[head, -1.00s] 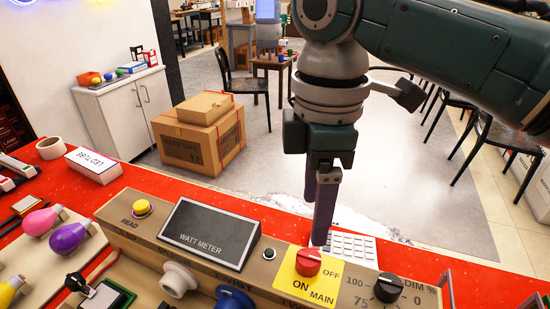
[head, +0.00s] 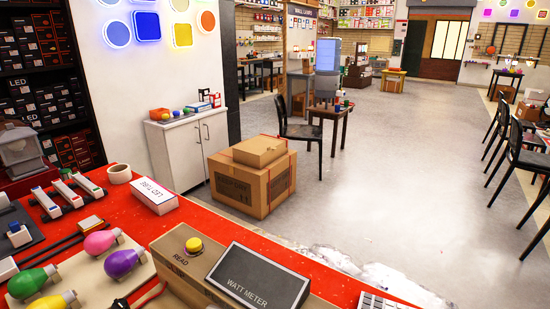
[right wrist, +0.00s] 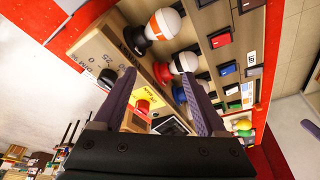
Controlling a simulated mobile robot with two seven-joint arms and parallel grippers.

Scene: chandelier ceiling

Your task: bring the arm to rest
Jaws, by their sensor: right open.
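My right gripper (right wrist: 158,76) shows in the right wrist view, with its two purple fingers spread apart. Nothing is held between them. Beyond and below the fingers is the test panel with a red knob (right wrist: 142,106) on a yellow plate, and the dark watt meter (right wrist: 171,126). The gap between fingers and panel is hard to judge. In the head view neither arm is visible. There the watt meter (head: 258,280) and a yellow button (head: 194,245) sit on the tan panel at the bottom.
The red table (head: 203,214) carries a white LED tube box (head: 153,196), a tape roll (head: 119,174) and coloured bulbs (head: 124,262). Beyond it stand cardboard boxes (head: 250,186), a white cabinet (head: 180,150) and chairs (head: 303,135). The grey floor (head: 400,170) in the middle is open.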

